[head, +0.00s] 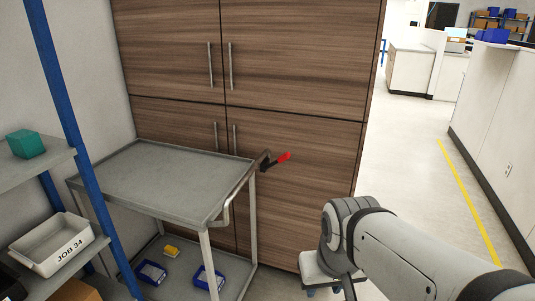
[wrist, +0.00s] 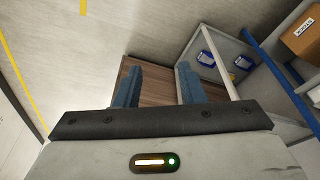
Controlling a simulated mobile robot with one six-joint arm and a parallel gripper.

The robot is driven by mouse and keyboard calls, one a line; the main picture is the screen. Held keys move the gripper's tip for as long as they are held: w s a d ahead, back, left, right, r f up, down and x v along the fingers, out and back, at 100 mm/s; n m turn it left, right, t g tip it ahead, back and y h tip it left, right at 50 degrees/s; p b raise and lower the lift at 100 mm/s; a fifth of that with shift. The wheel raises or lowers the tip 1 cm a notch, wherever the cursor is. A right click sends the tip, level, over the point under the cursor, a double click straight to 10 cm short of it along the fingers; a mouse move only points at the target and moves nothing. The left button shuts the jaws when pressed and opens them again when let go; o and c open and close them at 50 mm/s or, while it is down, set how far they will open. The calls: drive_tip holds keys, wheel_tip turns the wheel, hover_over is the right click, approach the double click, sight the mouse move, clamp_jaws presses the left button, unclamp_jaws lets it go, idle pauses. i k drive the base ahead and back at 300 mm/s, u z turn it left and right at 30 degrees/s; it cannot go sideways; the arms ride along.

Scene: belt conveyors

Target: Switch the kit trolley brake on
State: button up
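The kit trolley (head: 165,183) is a grey two-shelf cart in front of the wooden cabinet in the head view. A lever with a red tip (head: 284,157), which looks like the brake, sticks out to the right from the trolley's top right corner. In the wrist view, part of the trolley (wrist: 222,62) shows at the upper right. My gripper (wrist: 158,80) has its two blue fingers apart with nothing between them, only the brown cabinet front beyond. The red lever does not show in the wrist view.
The wooden cabinet (head: 290,60) stands behind the trolley. A blue-posted shelf rack (head: 75,110) with a JOB 34 bin (head: 50,245) is at the left. Blue trays (head: 151,272) sit on the trolley's lower shelf. The floor (head: 410,150) to the right is clear.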

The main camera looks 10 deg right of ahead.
sight(283, 158)
drive_tip(key=z, duration=0.05)
drive_tip(key=k, duration=0.65)
drive_tip(key=u, duration=0.35)
drive_tip(key=i, duration=1.9)
drive_tip(key=z, duration=0.6)
